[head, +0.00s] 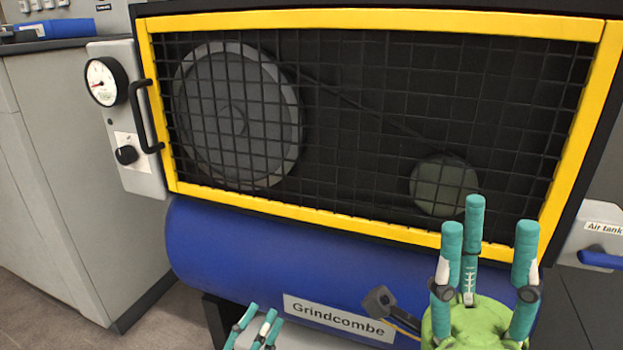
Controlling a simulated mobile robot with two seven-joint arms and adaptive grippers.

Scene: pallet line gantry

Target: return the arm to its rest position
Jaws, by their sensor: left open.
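My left gripper (257,325) shows at the bottom edge, left of the middle, in front of the blue tank's lower part. Its teal fingers point up and stand apart, with nothing seen between them; its palm is below the picture. My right gripper (487,240) is nearer and larger at the lower right. Its three teal fingers point up from a green palm, spread and empty. They overlap the lower right of the guard in the picture; the gap to it cannot be judged.
A compressor with a yellow-framed mesh guard (370,228) and blue tank (240,245) fills the middle. A blue lever (600,260) is at right. A grey cabinet (85,170) stands left.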

